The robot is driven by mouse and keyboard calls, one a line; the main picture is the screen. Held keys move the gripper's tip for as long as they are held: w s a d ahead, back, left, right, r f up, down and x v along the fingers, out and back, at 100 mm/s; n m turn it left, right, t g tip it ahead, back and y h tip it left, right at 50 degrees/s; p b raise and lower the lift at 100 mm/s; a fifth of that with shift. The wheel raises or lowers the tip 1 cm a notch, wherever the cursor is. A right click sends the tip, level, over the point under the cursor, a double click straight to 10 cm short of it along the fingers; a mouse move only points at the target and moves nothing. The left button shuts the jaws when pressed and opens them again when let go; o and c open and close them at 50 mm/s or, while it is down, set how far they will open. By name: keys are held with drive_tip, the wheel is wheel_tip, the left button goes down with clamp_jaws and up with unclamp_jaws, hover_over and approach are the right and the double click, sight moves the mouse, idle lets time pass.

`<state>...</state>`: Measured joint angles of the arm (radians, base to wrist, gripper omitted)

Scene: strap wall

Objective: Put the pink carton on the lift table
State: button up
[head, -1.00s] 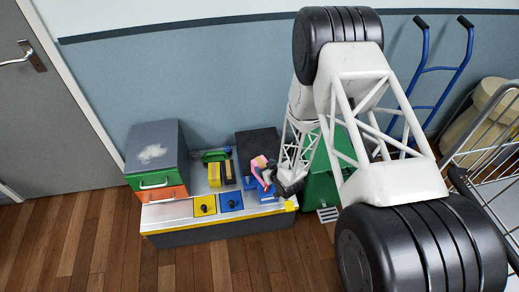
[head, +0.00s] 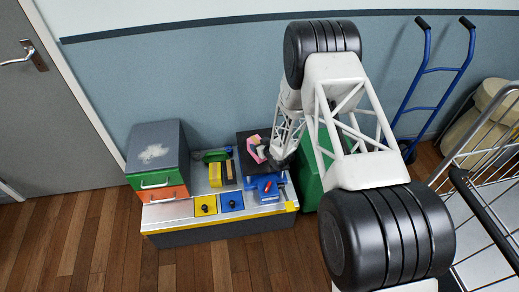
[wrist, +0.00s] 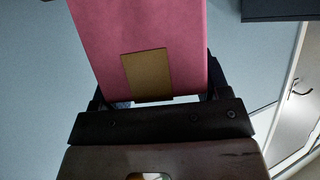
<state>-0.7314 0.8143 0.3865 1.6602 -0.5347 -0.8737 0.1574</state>
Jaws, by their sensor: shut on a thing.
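The pink carton (head: 252,146) is held by my gripper (head: 262,153) over a dark flat-topped block at the back of the bench. In the wrist view, the carton (wrist: 100,35) fills the upper middle, with a tan patch on its face and dark fingers on both sides. I cannot tell whether it touches the dark top (head: 244,138). A blue device with a red lever (head: 267,187) stands in front of the dark block. I cannot tell for certain which of the two is the lift table.
Left on the bench are a grey, green and orange drawer unit (head: 157,165), a yellow block (head: 215,175), and yellow (head: 205,205) and blue (head: 231,201) panels with black knobs. A green box (head: 309,180) stands at right, partly behind my arm. A blue hand truck (head: 424,90) leans on the wall.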

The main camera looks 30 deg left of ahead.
drive_tip(key=shift+w+a, duration=0.25)
drive_tip(key=shift+w, duration=0.05)
drive_tip(key=shift+f, duration=1.75)
drive_tip(key=shift+f, duration=0.15)
drive_tip(key=o, duration=1.1)
drive_tip(key=v, duration=1.2)
